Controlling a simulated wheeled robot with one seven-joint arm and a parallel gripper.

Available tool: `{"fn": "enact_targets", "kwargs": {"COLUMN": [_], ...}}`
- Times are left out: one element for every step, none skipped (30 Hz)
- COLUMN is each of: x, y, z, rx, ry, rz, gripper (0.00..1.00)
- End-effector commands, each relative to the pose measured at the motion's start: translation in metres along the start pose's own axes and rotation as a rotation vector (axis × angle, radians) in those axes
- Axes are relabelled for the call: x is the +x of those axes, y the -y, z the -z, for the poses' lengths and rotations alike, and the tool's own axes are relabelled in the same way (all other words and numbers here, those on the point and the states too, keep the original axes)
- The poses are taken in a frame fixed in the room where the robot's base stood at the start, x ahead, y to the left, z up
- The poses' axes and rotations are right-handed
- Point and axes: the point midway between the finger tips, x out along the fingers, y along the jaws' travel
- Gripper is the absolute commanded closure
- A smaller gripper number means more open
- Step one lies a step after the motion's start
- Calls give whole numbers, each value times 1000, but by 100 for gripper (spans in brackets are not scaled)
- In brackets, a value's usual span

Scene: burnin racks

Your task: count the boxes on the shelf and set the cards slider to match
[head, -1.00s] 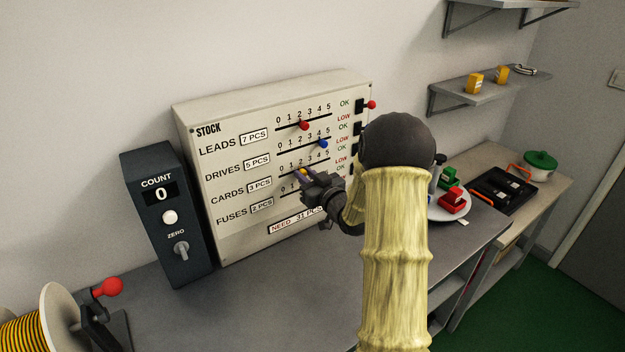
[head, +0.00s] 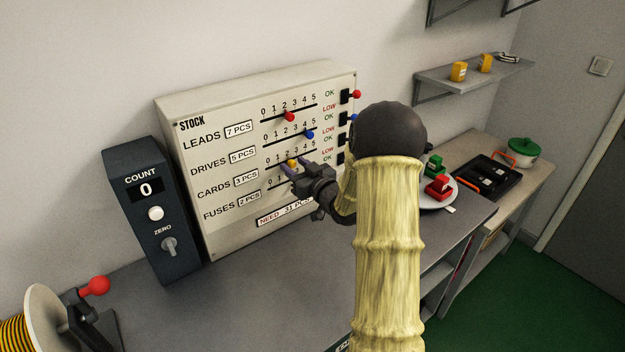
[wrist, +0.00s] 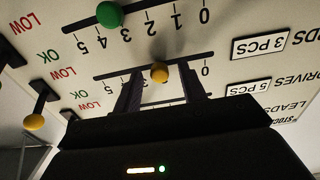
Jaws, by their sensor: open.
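The stock panel (head: 180,200) stands on the counter with rows for leads, drives, cards and fuses. The cards slider's yellow knob (head: 291,163) sits near the 2 mark on its rail; the knob also shows in the wrist view (wrist: 159,73). My gripper (head: 299,173) is at the panel. In the wrist view my gripper (wrist: 163,88) is open, its two dark fingers on either side of the yellow knob, with gaps visible. The wall shelf (head: 440,86) holds two yellow-orange boxes, one left (head: 458,71) and one right (head: 485,62), and a coiled dark-and-white item (head: 508,57).
The red leads knob (head: 289,117) and blue drives knob (head: 309,134) are above, and the green fuses knob (wrist: 109,15) is close by. A count box reading 0 (head: 150,205) stands left. A plate with red and green pieces (head: 436,202) lies right.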

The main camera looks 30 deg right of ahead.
Motion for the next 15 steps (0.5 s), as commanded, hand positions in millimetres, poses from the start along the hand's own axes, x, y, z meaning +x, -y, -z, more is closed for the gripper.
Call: {"fn": "enact_targets", "kwargs": {"x": [-5,-8,-14,-18,-23,-31,-37,-43,-51,-57,-63,-71,-77,-83,-91], "y": [-1,-1,-1,0,0,-1,-1,-1,-1,-1,-1,-1,-1,-1,-1], "z": [-1,-2,-1,-2,-2,-2,-2,-3,-2,-3,-3,-3,-3,-3,-2], "rx": [0,0,-1,-1,0,-1,-1,-1,-1,0,-1,-1,-1,-1,-1], "ry": [0,1,0,0,0,0,1,0,0,1,1,0,0,1,0], "rz": [-2,-2,-2,-1,-2,-3,-4,-3,-4,-5,-5,-3,-4,-4,-4], "gripper": [59,59,59,59,59,59,59,59,59,59,59,59,59,59,59]}}
